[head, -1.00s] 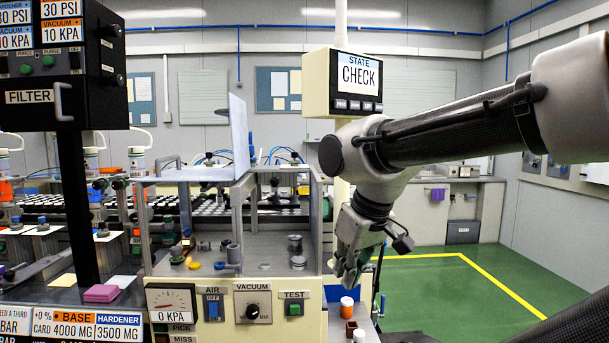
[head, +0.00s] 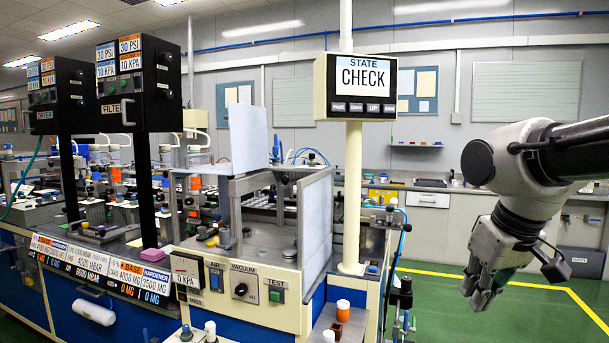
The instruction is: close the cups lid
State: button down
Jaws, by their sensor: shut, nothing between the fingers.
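A pale flat lid panel (head: 249,137) stands upright, open, on the metal-framed test box (head: 262,272) in the middle left. I cannot tell for sure that this is the cups lid. Small metal parts (head: 290,252) lie on the box's deck under the frame. My gripper (head: 487,298) is shut and empty, hanging fingers down over the green floor at the right. It is well to the right of the box and the panel, touching nothing.
A post with the STATE CHECK display (head: 354,88) stands between the box and my gripper. A FILTER cabinet (head: 140,85) is at left. Green floor (head: 440,310) around my gripper is free.

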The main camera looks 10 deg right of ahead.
aim_at(247, 124)
jog(key=i+j+z, duration=0.2)
jog(key=j, duration=0.4)
jog(key=i+j+z, duration=0.15)
jog(key=j, duration=0.5)
jog(key=i+j+z, duration=0.2)
jog(key=j, duration=0.45)
jog(key=i+j+z, duration=0.2)
jog(key=j, duration=0.45)
jog(key=j+z, duration=0.15)
jog(key=j, duration=0.55)
jog(key=i+j+u, duration=0.1)
jog(key=j+u, duration=0.2)
jog(key=j, duration=0.15)
